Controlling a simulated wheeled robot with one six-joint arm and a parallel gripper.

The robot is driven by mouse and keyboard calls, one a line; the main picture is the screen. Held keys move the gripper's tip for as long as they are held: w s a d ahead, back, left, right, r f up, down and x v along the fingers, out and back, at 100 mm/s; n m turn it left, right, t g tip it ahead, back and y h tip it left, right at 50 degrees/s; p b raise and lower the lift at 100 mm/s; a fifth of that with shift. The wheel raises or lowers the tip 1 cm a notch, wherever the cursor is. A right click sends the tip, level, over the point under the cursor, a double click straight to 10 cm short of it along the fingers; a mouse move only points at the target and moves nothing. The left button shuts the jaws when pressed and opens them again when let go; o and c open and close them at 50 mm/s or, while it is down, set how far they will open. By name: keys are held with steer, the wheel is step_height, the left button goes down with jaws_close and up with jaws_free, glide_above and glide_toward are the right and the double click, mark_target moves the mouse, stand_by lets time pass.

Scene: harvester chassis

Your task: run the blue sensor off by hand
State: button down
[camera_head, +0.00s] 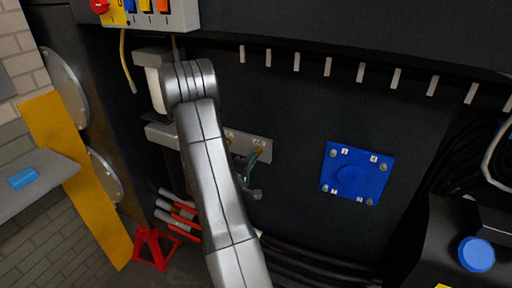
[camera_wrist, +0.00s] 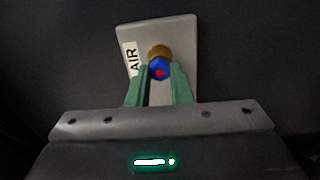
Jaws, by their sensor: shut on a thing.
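The blue sensor (camera_wrist: 160,69) is a small hex body with a red centre. It sits on a brass fitting (camera_wrist: 159,52) on a pale grey plate (camera_wrist: 184,38) marked AIR. My gripper (camera_wrist: 163,74) has its green fingers on either side of the sensor, shut on it. In the head view my gripper (camera_head: 250,167) is at the right end of the grey bar (camera_head: 266,145), partly behind my arm. The sensor itself cannot be made out there.
A blue square plate (camera_head: 357,173) with numbered bolts is to the right. A yellow cable (camera_head: 128,65) hangs at upper left. Red-ended hoses (camera_head: 178,212) and a red stand (camera_head: 153,247) are below left. A grey shelf (camera_head: 48,184) holds a blue block (camera_head: 22,178).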

steer(key=n+p, duration=0.2)
steer(key=n, duration=1)
steer(key=shift+s+f, duration=0.1)
steer(key=shift+s, duration=0.05)
steer(key=c, duration=1.2)
jaws_free()
steer(key=shift+a, duration=0.1)
steer(key=shift+c, duration=1.3)
steer(key=shift+s, duration=0.1)
